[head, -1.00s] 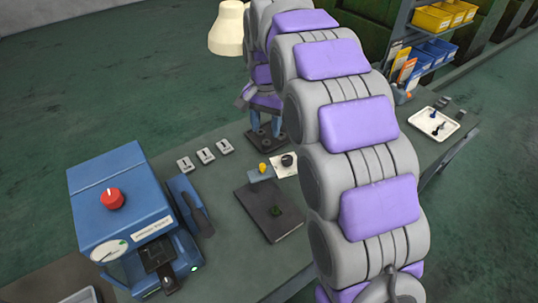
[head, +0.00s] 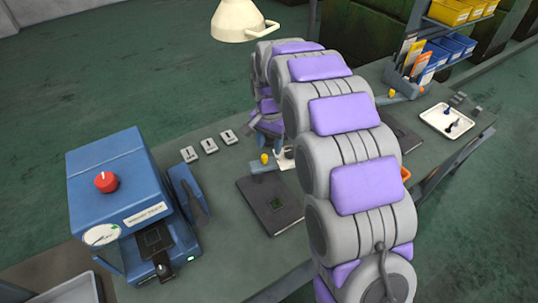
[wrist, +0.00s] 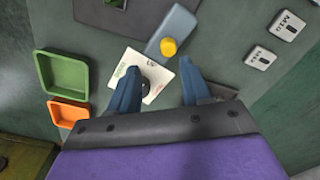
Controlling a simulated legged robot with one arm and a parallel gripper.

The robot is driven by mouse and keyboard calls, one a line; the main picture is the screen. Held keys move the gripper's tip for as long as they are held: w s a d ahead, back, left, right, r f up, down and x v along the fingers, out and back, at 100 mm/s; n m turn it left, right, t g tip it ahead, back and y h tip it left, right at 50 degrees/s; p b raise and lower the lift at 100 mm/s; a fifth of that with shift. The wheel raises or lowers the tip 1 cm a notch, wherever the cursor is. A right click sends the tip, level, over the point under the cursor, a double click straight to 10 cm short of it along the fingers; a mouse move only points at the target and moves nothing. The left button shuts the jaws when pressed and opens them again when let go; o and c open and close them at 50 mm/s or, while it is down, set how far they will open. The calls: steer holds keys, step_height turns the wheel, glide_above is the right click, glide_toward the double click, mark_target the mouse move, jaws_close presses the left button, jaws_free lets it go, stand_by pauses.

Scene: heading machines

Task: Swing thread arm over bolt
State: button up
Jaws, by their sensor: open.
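A blue-grey bar with a yellow knob (wrist: 169,47) lies next to a white printed card (wrist: 158,77). I take the bar to be the thread arm, but cannot be sure. A dark round piece (wrist: 146,86) sits on the card, partly behind my left finger; I cannot tell if it is the bolt. My gripper (wrist: 160,70) is open and empty, its blue fingers pointing down over the card, the knob just beyond the tips. In the head view the yellow knob (head: 264,158) shows left of my arm, which hides much of the card.
A dark plate (head: 268,205) lies in front of the bar. A blue machine with a red button (head: 105,182) stands left. Several small labelled blocks (head: 208,145) lie behind. A lamp (head: 244,20) hangs above. Green (wrist: 62,73) and orange (wrist: 68,113) trays and a white tray (head: 446,121) lie nearby.

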mark_target(264, 155)
steer(key=a+f, duration=0.2)
steer(key=f, duration=0.1)
steer(key=a+f, duration=0.1)
steer(key=shift+f+b, duration=0.35)
steer(key=shift+f, duration=0.05)
steer(key=shift+d, duration=1.05)
steer(key=shift+d+r, duration=0.1)
steer(key=shift+d, duration=0.05)
steer(key=shift+c, duration=1.3)
steer(key=shift+a, duration=0.75)
steer(key=c, duration=0.5)
steer(key=shift+c, duration=0.5)
steer(key=shift+d, duration=0.3)
jaws_close()
steer(key=shift+a, duration=0.15)
